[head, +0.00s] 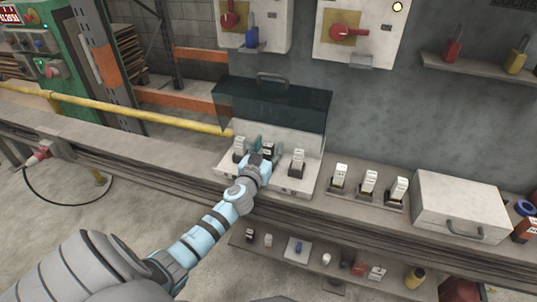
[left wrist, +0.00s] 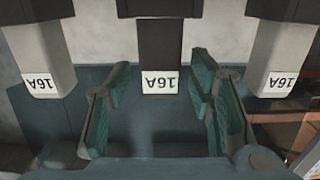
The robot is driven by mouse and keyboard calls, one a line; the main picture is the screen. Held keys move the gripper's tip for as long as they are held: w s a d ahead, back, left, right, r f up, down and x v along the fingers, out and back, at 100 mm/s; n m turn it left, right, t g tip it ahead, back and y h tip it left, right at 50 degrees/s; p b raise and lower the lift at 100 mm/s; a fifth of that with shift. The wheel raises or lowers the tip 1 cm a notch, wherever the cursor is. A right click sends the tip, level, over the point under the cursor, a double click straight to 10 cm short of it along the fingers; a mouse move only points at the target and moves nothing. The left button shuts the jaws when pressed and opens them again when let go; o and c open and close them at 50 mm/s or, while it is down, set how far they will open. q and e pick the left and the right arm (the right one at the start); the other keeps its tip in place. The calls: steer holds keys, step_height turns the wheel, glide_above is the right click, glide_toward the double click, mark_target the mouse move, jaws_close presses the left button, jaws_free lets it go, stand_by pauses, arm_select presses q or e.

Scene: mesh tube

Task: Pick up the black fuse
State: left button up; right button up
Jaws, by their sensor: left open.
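The black fuse (left wrist: 165,42) with a white 16A label is the middle one of three in the left wrist view. In the head view it sits in the open fuse box (head: 228,165), largely hidden by my left gripper (head: 262,150). White fuses stand to its left (head: 239,148) and right (head: 297,162). In the left wrist view my left gripper (left wrist: 160,82) is open, with one green-padded finger on each side of the black fuse's labelled end. Gaps show between fingers and fuse. My right gripper is out of view.
The box's dark see-through lid (head: 290,105) is raised behind the fuses. To the right on the bench are a holder with three white fuses (head: 369,184) and a pale case (head: 455,205). A lower shelf (head: 330,262) holds several small items.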

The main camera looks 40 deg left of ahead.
arm_select(q)
steer(key=shift+w+a+f, duration=0.1)
steer(key=shift+w+f, duration=0.05)
steer(key=shift+w, duration=0.05)
jaws_close()
